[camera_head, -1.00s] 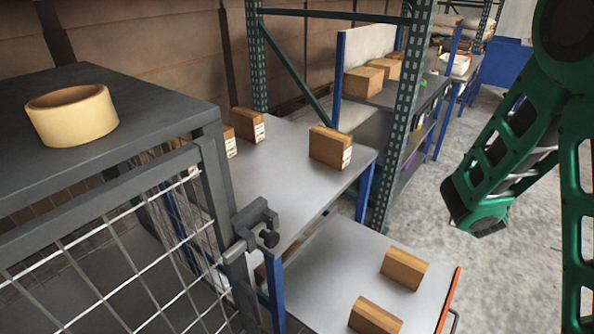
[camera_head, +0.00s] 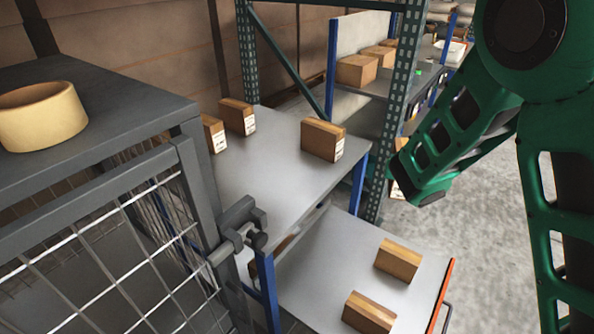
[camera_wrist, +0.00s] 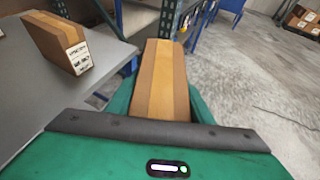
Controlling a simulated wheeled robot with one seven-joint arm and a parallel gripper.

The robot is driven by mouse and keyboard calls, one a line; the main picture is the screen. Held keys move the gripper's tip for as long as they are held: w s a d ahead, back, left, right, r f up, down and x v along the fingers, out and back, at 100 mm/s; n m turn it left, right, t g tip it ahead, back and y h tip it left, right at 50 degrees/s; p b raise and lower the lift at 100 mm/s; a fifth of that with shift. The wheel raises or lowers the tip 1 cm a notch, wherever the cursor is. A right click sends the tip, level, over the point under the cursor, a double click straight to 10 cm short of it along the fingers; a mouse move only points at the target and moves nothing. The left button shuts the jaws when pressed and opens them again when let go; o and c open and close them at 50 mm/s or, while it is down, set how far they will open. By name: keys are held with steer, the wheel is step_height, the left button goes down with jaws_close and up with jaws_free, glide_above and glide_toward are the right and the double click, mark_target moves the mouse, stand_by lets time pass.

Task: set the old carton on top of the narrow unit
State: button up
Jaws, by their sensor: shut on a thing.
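My gripper (camera_wrist: 160,102) is shut on a brown carton (camera_wrist: 160,75) with a lighter tape strip, held between its green fingers in the wrist view. The held carton's lower end is hidden by the gripper. In the head view my green arm is at the right and the fingertips are not clear. A grey wire-sided unit (camera_head: 150,108) stands at the left with a flat dark top; I cannot tell for sure that it is the narrow unit. A roll of tan tape (camera_head: 42,118) lies on it.
A grey table (camera_head: 270,190) bears several cartons, one (camera_head: 323,140) near its right edge. A lower trolley (camera_head: 345,245) bears two cartons. A green rack post (camera_head: 398,110) and shelves stand behind. A latch (camera_head: 240,230) juts from the wire-sided unit. Open floor lies right.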

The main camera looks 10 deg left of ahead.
steer(key=s+a+r+n+g+y, duration=0.1)
steer(key=s+a+r+n+y, duration=0.15)
steer(key=a, duration=0.95)
steer(key=s+a+r+n+g+y, duration=0.1)
steer(key=s+a+r+n+y, duration=0.2)
steer(key=a, duration=1)
steer(key=s+a+r+n+g+y, duration=0.2)
steer(key=s+a+n+y, duration=0.15)
steer(key=a, duration=0.85)
steer(key=shift+y, duration=0.3)
steer(key=shift+s+a+f, duration=0.1)
steer(key=shift+a+f, duration=0.05)
steer(key=shift+f, duration=1.55)
steer(key=shift+a+f, duration=0.15)
steer(key=shift+f, duration=1.5)
steer(key=shift+s+a+f, duration=0.1)
steer(key=shift+a+f, duration=0.05)
steer(key=shift+f, duration=1.55)
steer(key=o, duration=1.4)
steer(key=shift+f, duration=0.15)
